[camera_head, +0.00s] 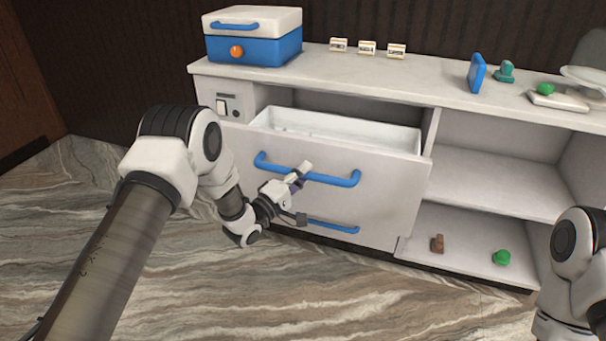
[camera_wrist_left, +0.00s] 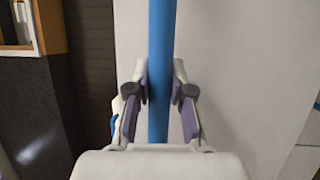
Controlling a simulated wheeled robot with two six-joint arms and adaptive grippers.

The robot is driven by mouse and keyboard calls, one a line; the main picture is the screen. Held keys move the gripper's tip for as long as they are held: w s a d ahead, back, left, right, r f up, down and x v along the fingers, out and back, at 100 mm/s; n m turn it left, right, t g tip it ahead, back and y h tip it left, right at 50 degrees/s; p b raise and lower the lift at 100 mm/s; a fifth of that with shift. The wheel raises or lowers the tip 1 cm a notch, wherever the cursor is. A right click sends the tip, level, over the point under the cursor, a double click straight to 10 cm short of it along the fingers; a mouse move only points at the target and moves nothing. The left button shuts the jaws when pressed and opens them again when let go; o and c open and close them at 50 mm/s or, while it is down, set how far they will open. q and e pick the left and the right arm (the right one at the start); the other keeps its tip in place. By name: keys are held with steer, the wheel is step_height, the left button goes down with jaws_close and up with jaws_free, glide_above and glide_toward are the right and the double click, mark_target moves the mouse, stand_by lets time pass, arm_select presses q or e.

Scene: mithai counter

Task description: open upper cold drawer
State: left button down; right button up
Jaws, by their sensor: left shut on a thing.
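The upper cold drawer (camera_head: 390,195) has a white front and a blue bar handle (camera_head: 340,180). It stands pulled out from the counter, and its white inside shows from above. My left gripper (camera_head: 299,177) is shut on the middle of this handle. In the left wrist view the blue handle (camera_wrist_left: 160,30) runs between the two fingers of the left gripper (camera_wrist_left: 160,90). A lower blue handle (camera_head: 335,226) shows below, partly hidden by my left gripper. My right arm shows at the right edge; its gripper is out of the frame.
A blue and white box (camera_head: 255,50) with an orange knob stands on the counter top (camera_head: 420,90). Small labels, a blue block (camera_head: 477,72) and a scale-like item stand further right. Open shelves right of the drawer hold a brown piece (camera_head: 437,243) and a green piece (camera_head: 502,257). The floor in front is clear.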

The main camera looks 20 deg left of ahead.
arm_select(q)
steer(key=c, duration=1)
jaws_free()
steer(key=shift+w, duration=0.1)
steer(key=v, duration=1.2)
steer(key=shift+f, duration=0.1)
steer(key=s+d+f+g, duration=0.3)
steer(key=s+d+f, duration=0.2)
steer(key=f, duration=0.4)
steer(key=s+a+f+m+g+y, duration=0.1)
steer(key=s+f+m+g+y, duration=0.2)
steer(key=s+f+g, duration=0.5)
steer(key=s+a+f+m+g+y, duration=0.1)
steer(key=s+f+m+g+y, duration=0.15)
steer(key=s+f, duration=0.65)
steer(key=s+a+r+m+g+y, duration=0.1)
steer(key=s+m+g, duration=0.15)
steer(key=s, duration=0.45)
steer(key=s+a+m+g+y, duration=0.2)
steer(key=s+m, duration=0.1)
steer(key=s, duration=0.3)
step_height(320, 180, up, 18)
steer(key=p, duration=1.8)
steer(key=shift+d+r+m, duration=0.2)
steer(key=shift+m, duration=0.2)
